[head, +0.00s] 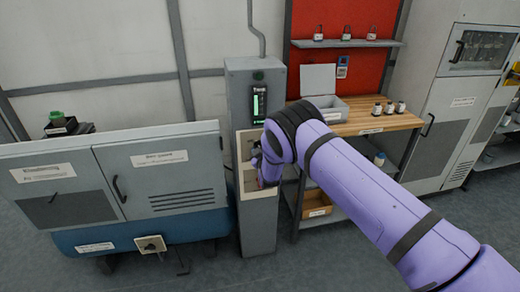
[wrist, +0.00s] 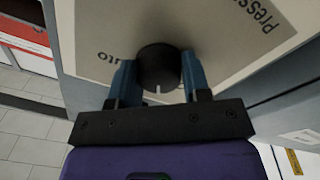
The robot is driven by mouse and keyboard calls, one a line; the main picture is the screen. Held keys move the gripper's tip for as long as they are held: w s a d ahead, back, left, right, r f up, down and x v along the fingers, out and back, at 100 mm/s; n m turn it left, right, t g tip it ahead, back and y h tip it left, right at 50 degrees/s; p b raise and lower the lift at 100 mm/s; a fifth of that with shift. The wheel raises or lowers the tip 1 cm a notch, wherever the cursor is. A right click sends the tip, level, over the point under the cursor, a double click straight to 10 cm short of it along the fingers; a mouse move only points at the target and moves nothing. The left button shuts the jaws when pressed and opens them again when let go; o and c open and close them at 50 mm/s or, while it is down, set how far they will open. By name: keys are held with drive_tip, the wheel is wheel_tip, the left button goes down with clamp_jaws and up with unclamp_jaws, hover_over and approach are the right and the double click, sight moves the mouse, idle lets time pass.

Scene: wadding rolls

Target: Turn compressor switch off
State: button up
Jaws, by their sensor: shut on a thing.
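A round black knob (wrist: 158,62) sits on a pale label plate on a grey panel in the wrist view. It has a short white mark at its lower edge. The plate carries upside-down text, partly cut off, that starts with "Press". My gripper (wrist: 159,76) has its two blue fingers on either side of the knob and is shut on it. In the head view my gripper is at the front of a tall grey column (head: 256,225), mostly hidden behind my purple arm. The knob it holds is hidden there.
A grey-and-blue cabinet (head: 168,203) with its own knob box (head: 151,244) stands left of the column. A wooden-topped workbench (head: 362,122) with bottles stands close on the right, beside a white cabinet (head: 463,101). Grey floor is free in front.

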drive_tip(key=shift+n, duration=1.7)
drive_tip(key=o, duration=0.9)
drive_tip(key=v, duration=1.1)
drive_tip(key=shift+w+d, duration=0.1)
